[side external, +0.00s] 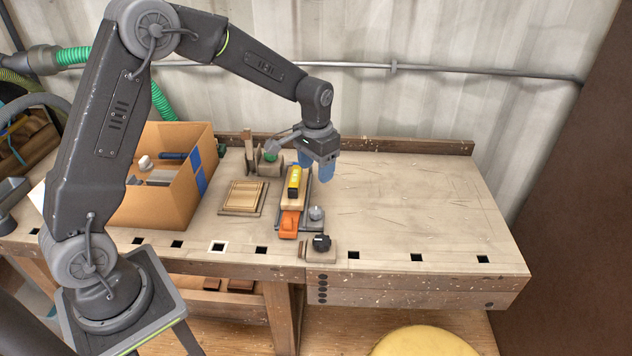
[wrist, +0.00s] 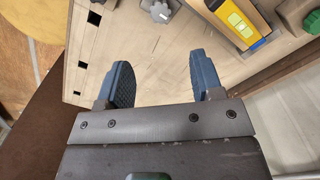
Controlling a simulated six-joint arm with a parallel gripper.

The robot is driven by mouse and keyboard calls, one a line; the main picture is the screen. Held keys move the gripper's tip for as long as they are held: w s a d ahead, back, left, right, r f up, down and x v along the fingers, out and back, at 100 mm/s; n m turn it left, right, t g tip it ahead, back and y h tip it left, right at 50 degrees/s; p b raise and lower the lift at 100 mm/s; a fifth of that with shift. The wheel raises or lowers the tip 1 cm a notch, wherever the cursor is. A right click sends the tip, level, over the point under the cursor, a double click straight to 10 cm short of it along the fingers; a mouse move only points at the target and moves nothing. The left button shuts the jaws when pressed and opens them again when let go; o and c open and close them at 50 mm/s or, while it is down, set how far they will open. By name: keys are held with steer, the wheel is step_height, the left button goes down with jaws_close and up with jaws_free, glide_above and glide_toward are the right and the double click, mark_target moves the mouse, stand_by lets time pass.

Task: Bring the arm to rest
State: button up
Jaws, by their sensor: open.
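My gripper (side external: 317,172) hangs over the workbench (side external: 420,205), a little right of a yellow tool with dark ends (side external: 294,182). In the wrist view my gripper (wrist: 160,85) shows two blue ridged fingers spread apart with nothing between them. The yellow tool also shows at the top right of the wrist view (wrist: 240,22). It lies on a wooden block beside an orange piece (side external: 289,224). The gripper appears apart from these things, though a finger overlaps them closely in the side view.
A cardboard box (side external: 190,205) with tools stands at the left. The bench's right side is clear. A rail (side external: 400,146) edges the back.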

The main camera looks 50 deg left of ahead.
steer(key=shift+r, duration=0.5)
